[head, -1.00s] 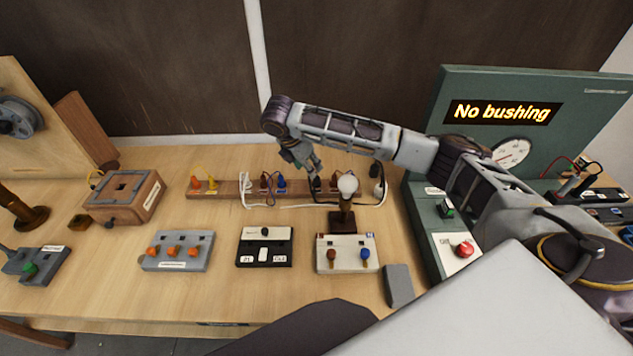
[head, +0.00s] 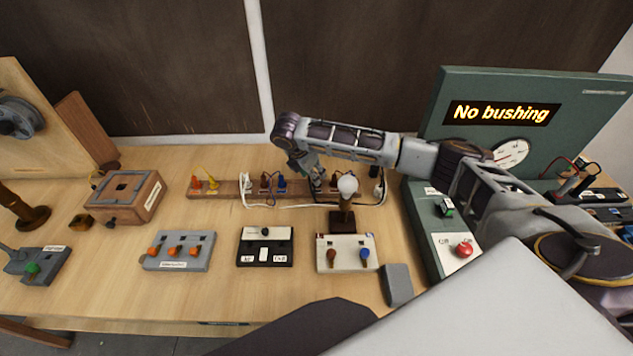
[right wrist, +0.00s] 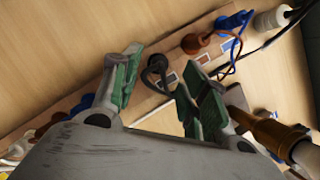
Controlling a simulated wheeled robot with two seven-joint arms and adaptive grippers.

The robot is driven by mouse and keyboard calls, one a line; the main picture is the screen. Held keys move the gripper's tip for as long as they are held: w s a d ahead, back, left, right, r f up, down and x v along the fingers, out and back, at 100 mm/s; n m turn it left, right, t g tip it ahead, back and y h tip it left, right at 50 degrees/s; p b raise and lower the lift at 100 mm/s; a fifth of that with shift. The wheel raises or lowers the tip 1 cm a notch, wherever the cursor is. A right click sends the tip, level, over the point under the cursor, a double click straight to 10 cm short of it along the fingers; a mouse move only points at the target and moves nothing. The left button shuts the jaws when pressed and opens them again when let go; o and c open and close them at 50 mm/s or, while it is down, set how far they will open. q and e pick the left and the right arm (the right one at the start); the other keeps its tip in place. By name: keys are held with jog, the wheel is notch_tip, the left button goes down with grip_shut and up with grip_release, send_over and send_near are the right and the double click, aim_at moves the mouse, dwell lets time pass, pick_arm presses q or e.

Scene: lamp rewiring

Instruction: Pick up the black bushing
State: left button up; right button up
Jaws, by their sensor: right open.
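The black bushing (right wrist: 155,70) stands on the wooden strip (right wrist: 75,118), between other coloured pieces. In the right wrist view it shows between the two green-padded fingers of my right gripper (right wrist: 162,82), which is open. I see no clear contact between the pads and the bushing. In the head view my right gripper (head: 314,176) is low over the strip (head: 230,189), just behind the lamp, and mostly hides the bushing there. My left gripper is not in view.
A lamp with a bulb (head: 347,185) stands close in front of the right gripper; its brass stem (right wrist: 262,128) shows near the right finger. White and dark cords lie along the strip. A green console (head: 437,240) reading "No bushing" stands right.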

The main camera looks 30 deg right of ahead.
jog(key=shift+x, duration=1.85)
jog(key=shift+w, duration=0.1)
jog(key=c, duration=0.9)
jog(key=shift+c, duration=0.2)
jog(key=shift+r, duration=0.2)
notch_tip(320, 180, up, 10)
jog(key=shift+b, duration=0.3)
jog(key=shift+f, duration=0.25)
